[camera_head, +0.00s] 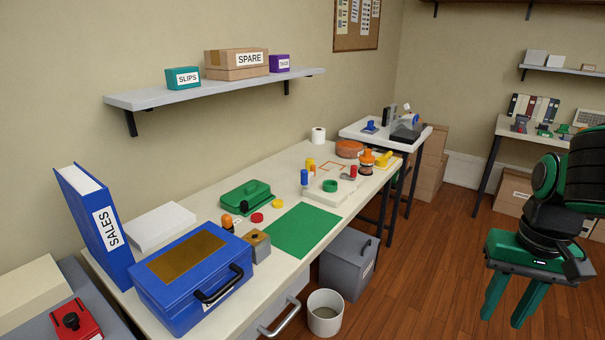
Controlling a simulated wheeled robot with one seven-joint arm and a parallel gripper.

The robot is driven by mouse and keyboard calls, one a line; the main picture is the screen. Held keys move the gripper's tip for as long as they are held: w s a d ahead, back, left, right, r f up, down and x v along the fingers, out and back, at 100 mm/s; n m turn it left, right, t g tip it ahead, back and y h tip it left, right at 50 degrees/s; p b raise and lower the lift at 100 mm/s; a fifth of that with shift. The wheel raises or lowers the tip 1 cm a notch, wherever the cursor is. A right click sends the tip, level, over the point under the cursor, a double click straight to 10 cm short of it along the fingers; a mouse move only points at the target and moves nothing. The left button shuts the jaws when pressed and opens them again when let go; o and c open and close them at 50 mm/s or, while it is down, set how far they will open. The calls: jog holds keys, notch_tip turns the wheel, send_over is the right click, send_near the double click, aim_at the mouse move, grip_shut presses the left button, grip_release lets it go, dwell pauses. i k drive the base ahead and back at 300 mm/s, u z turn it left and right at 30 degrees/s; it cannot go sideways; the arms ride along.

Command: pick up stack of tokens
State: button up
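Coloured round pieces that look like tokens stand on and around a pale tray (318,196) toward the far end of the long table. My gripper (503,320) hangs over the floor at the right, fingers down, apart and empty, far from the table.
The table also holds a blue cash box (190,285), a green mat (303,232), a green case (245,196) and a blue SALES binder (95,225). A grey bin (347,265) and a white bucket (325,315) stand beside the table. The wooden floor between table and gripper is clear.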

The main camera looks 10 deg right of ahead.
aim_at(309, 161)
jog(key=z, duration=0.5)
jog(key=k, duration=1.15)
jog(key=z, duration=0.8)
jog(key=i, duration=1.35)
jog(key=u, duration=0.2)
jog(key=i, duration=1.15)
jog(key=u, duration=1.05)
jog(key=i, duration=0.95)
jog(key=u, duration=0.75)
jog(key=i, duration=0.35)
jog(key=u, duration=0.2)
